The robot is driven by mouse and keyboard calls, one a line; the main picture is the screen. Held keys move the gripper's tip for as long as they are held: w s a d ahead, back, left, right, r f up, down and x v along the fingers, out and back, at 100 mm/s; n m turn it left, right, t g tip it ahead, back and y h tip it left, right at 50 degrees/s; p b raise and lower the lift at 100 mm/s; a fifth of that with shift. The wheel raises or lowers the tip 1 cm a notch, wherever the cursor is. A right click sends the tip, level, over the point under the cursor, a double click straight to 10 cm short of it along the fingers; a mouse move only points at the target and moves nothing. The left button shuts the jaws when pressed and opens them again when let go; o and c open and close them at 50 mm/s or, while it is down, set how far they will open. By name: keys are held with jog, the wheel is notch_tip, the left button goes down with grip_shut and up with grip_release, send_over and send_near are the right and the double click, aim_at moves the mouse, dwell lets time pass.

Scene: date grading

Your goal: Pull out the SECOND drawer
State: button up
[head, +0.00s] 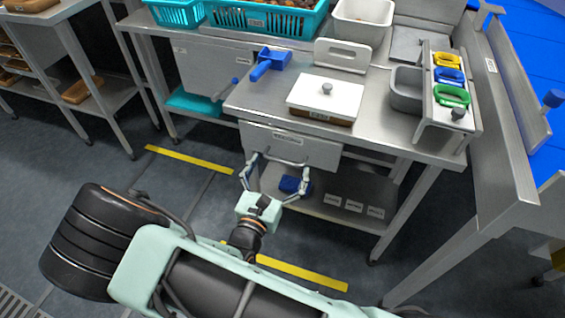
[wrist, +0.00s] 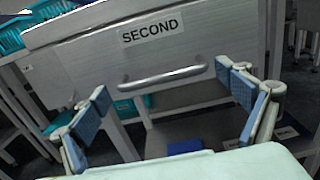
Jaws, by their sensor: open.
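The drawer labelled SECOND (head: 320,152) is a grey metal front under the work table, and it looks shut. Its label (wrist: 152,30) reads clearly in the wrist view. A horizontal bar handle (wrist: 165,77) runs across the lower part of the front; it also shows in the head view (head: 290,163). My gripper (head: 276,175) is open in front of the drawer, with nothing between its fingers. In the wrist view my gripper's blue-padded fingers (wrist: 168,105) are spread to either side of the handle, and the handle appears beyond them. Whether a finger touches it, I cannot tell.
A white-lidded box (head: 325,98), a blue scoop (head: 270,62) and a rack with coloured handled tools (head: 450,85) stand on the table above. A lower shelf (head: 325,206) with a blue item (head: 294,185) lies below the drawer. The floor is marked with yellow strips (head: 190,159).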

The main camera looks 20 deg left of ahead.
jog(key=shift+w+d, duration=0.1)
jog(key=shift+w, duration=0.85)
jog(key=shift+c, duration=0.2)
jog(key=c, duration=1.3)
jog(key=s, duration=0.7)
jog(key=s+a+p, duration=0.1)
jog(key=s, duration=0.7)
jog(key=s+a+p, duration=0.1)
jog(key=s, duration=0.6)
jog(key=shift+s, duration=0.2)
jog(key=shift+c, duration=0.2)
jog(key=o, duration=1.4)
jog(key=shift+d, duration=0.1)
notch_tip(320, 180, up, 10)
jog(key=shift+r, duration=0.1)
